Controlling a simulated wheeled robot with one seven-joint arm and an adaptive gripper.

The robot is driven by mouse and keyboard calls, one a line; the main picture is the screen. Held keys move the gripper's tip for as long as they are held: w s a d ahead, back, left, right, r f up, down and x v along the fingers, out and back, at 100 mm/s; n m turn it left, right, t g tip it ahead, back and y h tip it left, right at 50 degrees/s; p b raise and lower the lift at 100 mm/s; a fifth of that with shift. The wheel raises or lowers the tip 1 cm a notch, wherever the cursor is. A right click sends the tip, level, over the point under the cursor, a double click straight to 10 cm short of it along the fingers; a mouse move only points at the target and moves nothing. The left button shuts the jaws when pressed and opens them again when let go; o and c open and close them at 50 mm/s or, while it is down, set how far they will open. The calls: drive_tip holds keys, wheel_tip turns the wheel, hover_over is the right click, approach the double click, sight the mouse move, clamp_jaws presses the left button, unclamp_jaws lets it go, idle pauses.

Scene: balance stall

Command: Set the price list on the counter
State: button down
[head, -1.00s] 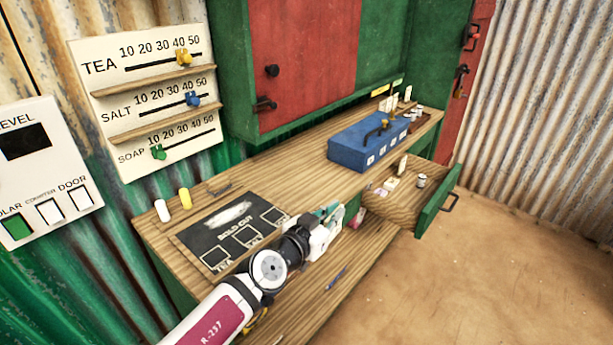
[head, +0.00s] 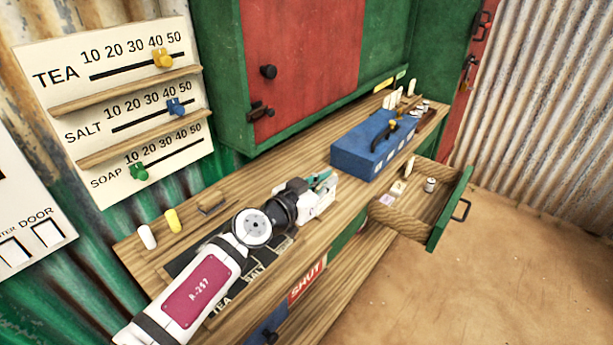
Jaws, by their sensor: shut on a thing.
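A cream price board (head: 60,120) on the left wall has TEA, SALT and SOAP rows marked 10 to 50. The yellow tea knob (head: 163,57) sits near 40, the blue salt knob (head: 176,106) between 40 and 50, the green soap knob (head: 139,171) near the low end. My gripper (head: 322,183), with teal fingertips, is over the wooden counter (head: 290,165), left of the blue box. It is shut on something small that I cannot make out. My arm covers most of the dark sold-out board (head: 185,262) on the counter.
The blue box (head: 365,150) stands on the counter, with small cards and jars behind it. An open drawer (head: 445,205) with small items juts out at the right. A red SHUT sign (head: 307,280) shows below.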

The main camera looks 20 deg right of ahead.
drive_tip(key=shift+w+a+f+b, duration=0.1)
drive_tip(key=shift+w+f+b, duration=0.9)
drive_tip(key=shift+w, duration=1.05)
drive_tip(key=shift+w+a+f+b, duration=0.1)
drive_tip(key=shift+w+f+b, duration=0.45)
drive_tip(key=shift+w+b, duration=1.15)
drive_tip(key=shift+w+a+f+b, duration=0.1)
drive_tip(key=shift+w+f+b, duration=0.7)
drive_tip(key=shift+w, duration=1.65)
drive_tip(key=shift+f, duration=0.2)
drive_tip(key=c, duration=1.9)
unclamp_jaws()
drive_tip(key=shift+o, duration=0.6)
drive_tip(key=shift+r, duration=0.1)
drive_tip(key=shift+r, duration=0.15)
drive_tip(key=v, duration=1.2)
